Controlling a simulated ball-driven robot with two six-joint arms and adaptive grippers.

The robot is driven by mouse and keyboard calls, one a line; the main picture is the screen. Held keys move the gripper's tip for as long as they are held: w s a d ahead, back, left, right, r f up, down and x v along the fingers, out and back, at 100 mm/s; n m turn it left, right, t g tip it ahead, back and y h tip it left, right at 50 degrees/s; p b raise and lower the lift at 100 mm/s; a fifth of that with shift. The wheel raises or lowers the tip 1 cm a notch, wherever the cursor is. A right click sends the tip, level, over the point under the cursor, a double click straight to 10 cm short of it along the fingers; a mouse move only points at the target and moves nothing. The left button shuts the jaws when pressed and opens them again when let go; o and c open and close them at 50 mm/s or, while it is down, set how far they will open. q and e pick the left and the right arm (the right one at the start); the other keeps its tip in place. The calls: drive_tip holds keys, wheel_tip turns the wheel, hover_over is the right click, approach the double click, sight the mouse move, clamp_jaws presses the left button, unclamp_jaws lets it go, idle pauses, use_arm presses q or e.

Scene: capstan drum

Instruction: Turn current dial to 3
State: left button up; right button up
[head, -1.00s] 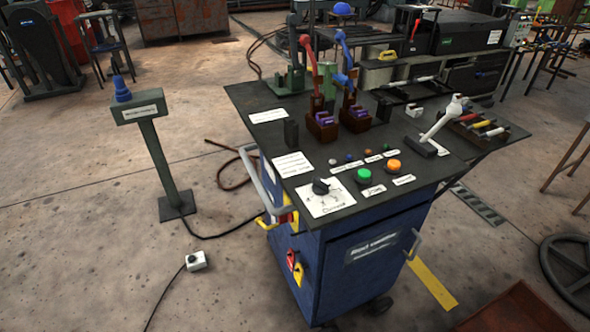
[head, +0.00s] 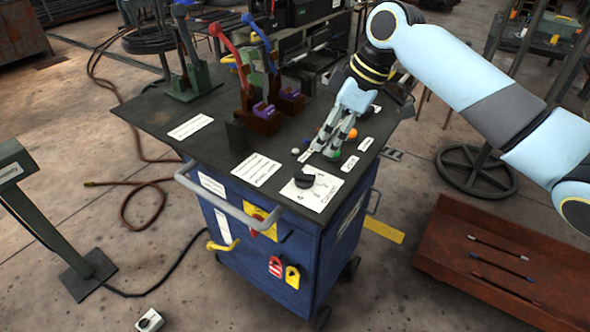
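The current dial is a black knob (head: 304,180) on a white plate (head: 317,197) at the near corner of the dark cart top. The plate's marks are too small to read surely, and I cannot tell which number the knob points to. My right gripper (head: 327,153) points down over the button area, behind and to the right of the dial and apart from it. A gap shows between its two fingertips, and I see nothing held between them. The fingertips are beside the green button (head: 335,156) and partly hide it. My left gripper is not in view.
Red and blue levers (head: 226,42) stand at the back of the cart top (head: 160,113). A grey handle bar (head: 225,205) runs along the cart's left side. A post (head: 75,262) stands at left; a rusty tray (head: 440,235) lies at right.

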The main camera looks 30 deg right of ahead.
sight(305, 172)
drive_tip(key=x, duration=0.9)
drive_tip(key=shift+a+f+b, duration=0.1)
drive_tip(key=shift+b, duration=0.25)
drive_tip(key=shift+w+a+f, duration=0.15)
drive_tip(key=shift+f, duration=0.25)
drive_tip(key=shift+c, duration=1.1)
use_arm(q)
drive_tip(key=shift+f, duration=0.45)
use_arm(e)
clamp_jaws()
